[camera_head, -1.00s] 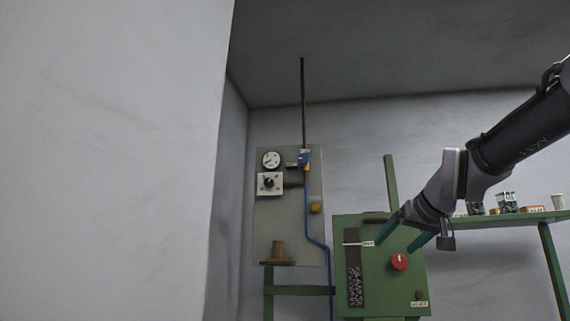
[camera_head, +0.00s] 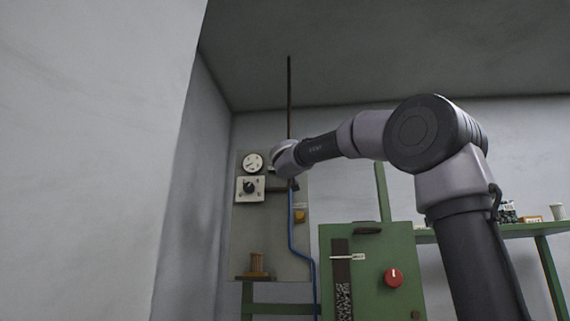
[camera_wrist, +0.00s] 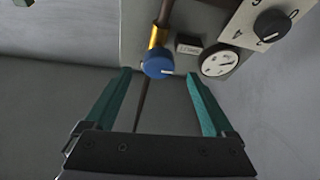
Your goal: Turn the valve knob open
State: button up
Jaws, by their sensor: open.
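The blue valve knob (camera_wrist: 158,66) sits on a brass fitting on a dark pipe, in the upper middle of the wrist view. It has a pale mark on its face. My gripper (camera_wrist: 158,78) shows there with two teal fingers spread wide. The knob appears between and beyond the fingertips, and I see no contact. In the head view my arm reaches to the grey panel (camera_head: 268,218), and its wrist covers the place of the knob. The fingers are hidden there.
A round gauge (camera_head: 252,163) and a black dial on a white plate (camera_head: 250,189) are beside the knob. A blue hose (camera_head: 291,225) runs down the panel. The green machine (camera_head: 372,265) with a red knob (camera_head: 393,278) stands right. A wall (camera_head: 90,150) fills the left.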

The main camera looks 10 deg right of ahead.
jog(key=x, duration=0.6)
jog(key=shift+w+d+r, duration=0.1)
jog(key=shift+d, duration=0.1)
jog(key=shift+c, duration=0.3)
jog(key=c, duration=1.3)
